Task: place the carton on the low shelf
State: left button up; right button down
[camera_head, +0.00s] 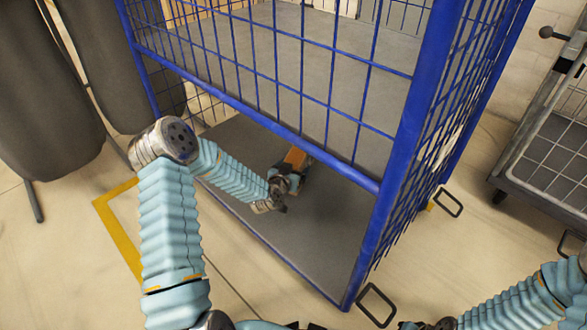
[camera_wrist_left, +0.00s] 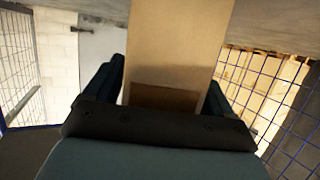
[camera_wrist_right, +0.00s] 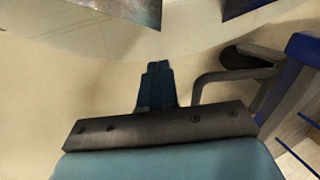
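The brown carton (camera_head: 295,157) is inside the blue cage, low over the grey low shelf (camera_head: 320,220). My left gripper (camera_head: 283,181) reaches in through the cage's open lower front and is at the carton's near end. In the left wrist view the carton (camera_wrist_left: 175,45) lies between the two dark fingers (camera_wrist_left: 165,88), which sit against its sides. Whether its underside touches the shelf cannot be told. My right gripper (camera_wrist_right: 157,85) is empty, its fingers together, outside the cage near the floor.
The blue mesh front (camera_head: 265,85) and thick corner post (camera_head: 400,150) bound the opening above and to the right. A grey cart (camera_head: 540,165) stands at the right. Dark garments (camera_head: 50,90) hang at the left. Yellow tape (camera_head: 118,230) marks the floor beside the cage.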

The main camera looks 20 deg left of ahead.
pick_arm(q)
jog(key=shift+o, duration=0.3)
jog(key=shift+r, duration=0.1)
jog(key=shift+s+r, duration=0.1)
jog(key=shift+s, duration=0.25)
jog(key=p+v, duration=0.1)
jog(key=v, duration=1)
jog(key=shift+p, duration=0.4)
pick_arm(e)
jog(key=shift+r, duration=0.9)
pick_arm(q)
jog(key=shift+s, duration=0.25)
pick_arm(e)
jog(key=shift+s, duration=0.15)
